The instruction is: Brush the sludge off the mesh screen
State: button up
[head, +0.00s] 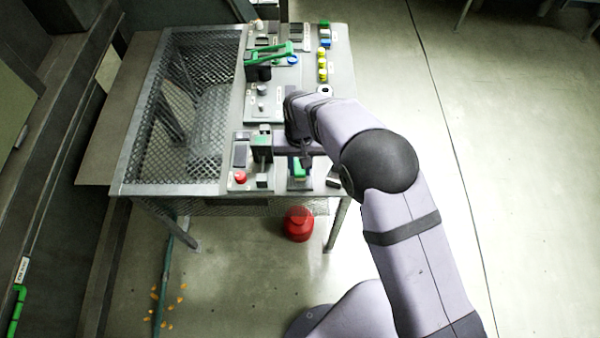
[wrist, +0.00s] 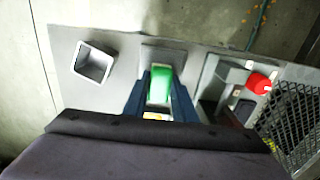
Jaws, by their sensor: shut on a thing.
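A green-handled thing, which looks like the brush (wrist: 160,85), is between the dark blue fingers of my gripper (wrist: 160,99) in the wrist view. My gripper is shut on it, over a grey plate. In the head view the green part (head: 299,168) shows below my gripper (head: 301,160) at the table's near edge. Its bristles are hidden. A wide metal mesh (head: 207,75) covers the table's left side, left of my gripper; it also shows at the right of the wrist view (wrist: 292,122). I cannot tell whether this is the task's screen. I cannot make out sludge.
A red button (head: 240,176) and a dark panel (head: 240,155) lie between my gripper and the mesh. A square open cup (wrist: 94,62) stands beside the green part. A green lever (head: 268,53) and several yellow-topped items (head: 322,65) are farther back. A red container (head: 298,224) is on the floor.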

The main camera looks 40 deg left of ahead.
aim_at(300, 186)
jog(key=shift+w+a, duration=0.2)
jog(key=shift+w+a+f+b, duration=0.25)
jog(key=shift+w+a+b, duration=0.7)
jog(key=shift+w+a, duration=0.1)
jog(key=shift+w+a+r, duration=0.1)
jog(key=shift+w+a, duration=0.05)
jog(key=shift+w, duration=0.05)
jog(key=shift+a+r, duration=0.1)
jog(key=shift+r, duration=0.05)
jog(key=shift+s+d+p, duration=0.4)
jog(key=shift+s+d, duration=0.15)
jog(key=shift+d, duration=0.05)
jog(key=shift+s+d+p, duration=0.35)
jog(key=shift+s+d, duration=0.5)
jog(key=shift+s+d+f+p, duration=0.2)
jog(key=shift+s+d+p, duration=0.6)
jog(key=shift+s+d, duration=0.65)
